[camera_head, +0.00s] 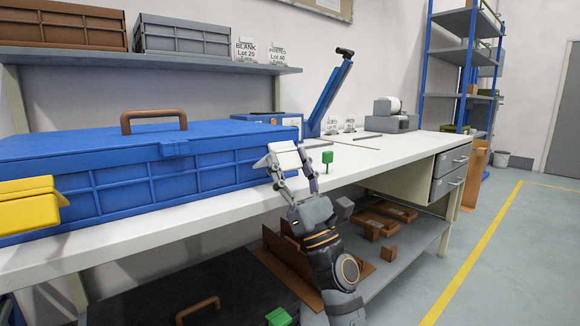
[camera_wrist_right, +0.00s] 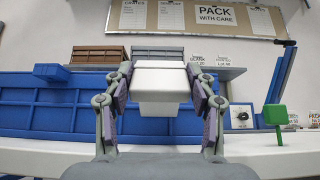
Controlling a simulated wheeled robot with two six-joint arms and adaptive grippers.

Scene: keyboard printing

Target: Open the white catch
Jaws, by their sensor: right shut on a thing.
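My right gripper (camera_head: 290,167) is at the front edge of the white worktable. Its two fingers are shut on the white catch (camera_head: 284,155), a pale block. The right wrist view shows the catch (camera_wrist_right: 160,78) between the fingertips of my gripper (camera_wrist_right: 160,98), with a narrower lower part below its wide top. The fingers hide its sides. I cannot tell what its underside joins to. My left gripper is not in view.
A green knob on a stem (camera_head: 327,157) stands just right of the catch. A large blue case (camera_head: 110,165) with a brown handle fills the table's left. A yellow box (camera_head: 27,207) is at the far left. A blue lever (camera_head: 330,95) rises behind.

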